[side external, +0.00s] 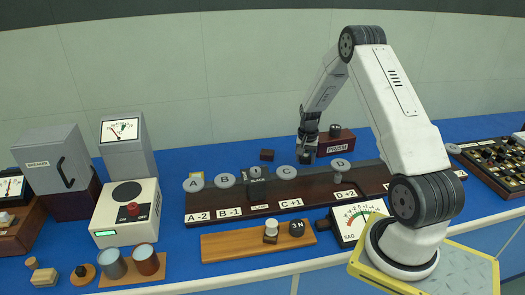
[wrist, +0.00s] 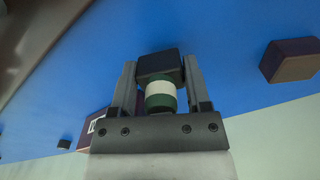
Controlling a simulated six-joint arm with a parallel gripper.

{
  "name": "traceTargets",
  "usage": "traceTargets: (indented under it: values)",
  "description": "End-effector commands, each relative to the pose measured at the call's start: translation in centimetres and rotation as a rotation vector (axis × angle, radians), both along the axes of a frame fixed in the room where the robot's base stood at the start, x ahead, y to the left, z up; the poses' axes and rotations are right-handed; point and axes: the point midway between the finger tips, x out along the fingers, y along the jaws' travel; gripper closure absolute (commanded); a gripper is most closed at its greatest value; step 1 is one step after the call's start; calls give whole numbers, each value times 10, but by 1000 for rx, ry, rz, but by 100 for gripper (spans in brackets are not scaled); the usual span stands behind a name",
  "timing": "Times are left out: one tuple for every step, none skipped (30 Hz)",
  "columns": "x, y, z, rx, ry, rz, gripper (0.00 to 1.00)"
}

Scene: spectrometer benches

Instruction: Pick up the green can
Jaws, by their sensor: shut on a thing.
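In the wrist view, a dark green can (wrist: 161,103) with a white band (wrist: 159,92) sits between the two fingers of my gripper (wrist: 160,80). The fingers are shut on it from both sides. A dark square block shape (wrist: 160,64) shows at the can's far end; I cannot tell whether it is part of the same piece. In the side external view, my gripper (side external: 308,150) points down behind the dark lettered rail, left of the PRISM box. The can cannot be made out there, and its height above the blue bench is unclear.
The PRISM box (side external: 335,145) stands close to the right of my gripper. A small dark block (side external: 267,155) lies to the left. The long lettered rail (side external: 235,202) with round discs runs in front. Blue bench (side external: 235,160) is bare around the small block.

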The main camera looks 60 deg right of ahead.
Motion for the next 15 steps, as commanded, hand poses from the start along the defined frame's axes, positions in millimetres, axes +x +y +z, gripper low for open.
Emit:
traceTargets:
  values:
    - [0, 0, 7, -2, -2, 0, 96]
    - [0, 0, 10, -1, -1, 0, 96]
    - [0, 0, 16, -2, -2, 0, 96]
    - [-2, 1, 18, -1, -1, 0, 96]
    - [-4, 3, 21, -1, 0, 0, 96]
    - [-7, 5, 25, -1, 0, 0, 96]
    - [-9, 6, 28, -1, -1, -1, 96]
    - [-11, 8, 31, -1, 0, -1, 96]
    - [-14, 10, 36, -1, -1, -1, 96]
    - [-17, 12, 39, -1, 0, -1, 96]
    - [-19, 13, 43, -2, -2, -1, 96]
    - [-22, 16, 48, -1, -1, -1, 96]
    - [-25, 18, 52, -2, -2, -1, 96]
    - [-28, 20, 55, -1, -1, 0, 96]
    - [-31, 22, 60, -2, -2, 0, 96]
